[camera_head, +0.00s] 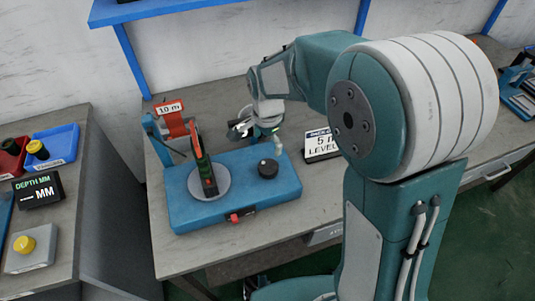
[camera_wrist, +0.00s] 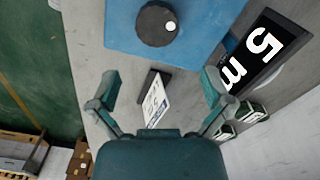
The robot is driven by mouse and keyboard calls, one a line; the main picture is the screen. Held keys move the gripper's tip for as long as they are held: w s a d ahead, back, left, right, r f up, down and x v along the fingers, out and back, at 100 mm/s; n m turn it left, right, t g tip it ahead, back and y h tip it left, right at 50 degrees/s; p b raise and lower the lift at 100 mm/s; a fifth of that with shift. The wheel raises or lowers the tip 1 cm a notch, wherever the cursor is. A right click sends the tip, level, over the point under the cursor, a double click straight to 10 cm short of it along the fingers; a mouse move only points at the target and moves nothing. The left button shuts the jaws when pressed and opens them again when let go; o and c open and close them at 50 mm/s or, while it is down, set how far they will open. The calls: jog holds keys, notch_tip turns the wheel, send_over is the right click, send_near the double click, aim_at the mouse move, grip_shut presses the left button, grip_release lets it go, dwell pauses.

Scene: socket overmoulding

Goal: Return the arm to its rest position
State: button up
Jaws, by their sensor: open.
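My gripper (camera_head: 243,128) hangs over the bench behind the blue fixture (camera_head: 245,208) in the head view, partly hidden by my own wrist. In the wrist view my gripper (camera_wrist: 158,90) has its two fingers spread wide, with nothing held between them. A small dark block with a white label (camera_wrist: 155,100) shows between the fingers, apparently below them on the bench. My arm is bent at the elbow and reaches left across the bench.
A side bench (camera_head: 70,220) holds bins and a depth display (camera_head: 38,191). A blue shelf (camera_head: 165,10) hangs above.

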jog(key=shift+r, duration=1)
jog(key=s+d+r+n+t, duration=0.2)
jog(key=s+d+r+n, duration=0.3)
jog(key=s, duration=0.4)
jog(key=s+d+r+n+t, duration=0.3)
jog(key=s+d+r+n, duration=0.2)
jog(key=s, duration=0.5)
notch_tip(320, 180, up, 3)
jog(key=d, duration=0.2)
jog(key=shift+s+d+n+t, duration=0.25)
jog(key=shift+d+n+t, duration=0.05)
jog(key=shift+d, duration=0.1)
jog(key=shift+f, duration=0.1)
dwell(0.9)
